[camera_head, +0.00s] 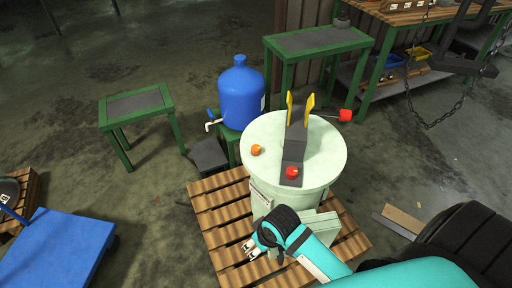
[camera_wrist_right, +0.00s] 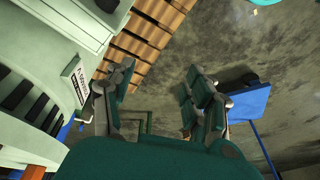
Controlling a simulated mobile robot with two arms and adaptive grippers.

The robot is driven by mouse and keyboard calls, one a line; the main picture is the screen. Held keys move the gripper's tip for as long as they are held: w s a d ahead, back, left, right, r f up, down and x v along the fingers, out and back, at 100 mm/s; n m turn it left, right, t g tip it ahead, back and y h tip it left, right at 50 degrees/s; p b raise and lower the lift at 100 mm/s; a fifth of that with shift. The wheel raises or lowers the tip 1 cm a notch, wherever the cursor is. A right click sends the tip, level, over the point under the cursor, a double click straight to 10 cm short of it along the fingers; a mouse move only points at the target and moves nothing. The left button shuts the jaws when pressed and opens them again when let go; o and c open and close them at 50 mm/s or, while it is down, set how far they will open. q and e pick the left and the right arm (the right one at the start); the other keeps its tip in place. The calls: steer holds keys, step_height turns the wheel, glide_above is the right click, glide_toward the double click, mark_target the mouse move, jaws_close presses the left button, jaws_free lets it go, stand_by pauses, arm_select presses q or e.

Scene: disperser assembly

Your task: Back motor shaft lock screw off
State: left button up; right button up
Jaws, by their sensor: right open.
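The pale green disperser drum (camera_head: 325,160) stands on a wooden pallet (camera_head: 215,215). On its lid are a dark grey bracket (camera_head: 293,150), two yellow upright plates (camera_head: 309,108), a red knob (camera_head: 292,171) and an orange knob (camera_head: 256,150). A rod with a red end (camera_head: 345,115) sticks out at the lid's far right. I cannot tell which part is the back motor shaft lock screw. My right gripper (camera_head: 251,250) is in front of the drum, low over the pallet. In the right wrist view its fingers (camera_wrist_right: 160,100) are apart with nothing between them. My left gripper is out of view.
A blue water jug (camera_head: 240,95) stands behind the drum on a green stand. Green tables (camera_head: 137,103) stand at the left and back (camera_head: 318,40). A blue cart (camera_head: 60,255) is at the lower left. A chain (camera_head: 430,122) hangs at the right. Bare floor lies left of the pallet.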

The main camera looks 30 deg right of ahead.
steer(key=w+r, duration=0.3)
steer(key=w, duration=0.7)
steer(key=m+g+h, duration=0.1)
steer(key=m+g, duration=0.2)
steer(key=m, duration=0.2)
glide_toward(256, 148)
step_height(256, 148, down, 10)
steer(key=shift+s+a+r+b, duration=0.1)
steer(key=shift+r+b, duration=0.1)
steer(key=shift+b, duration=0.25)
jaws_close()
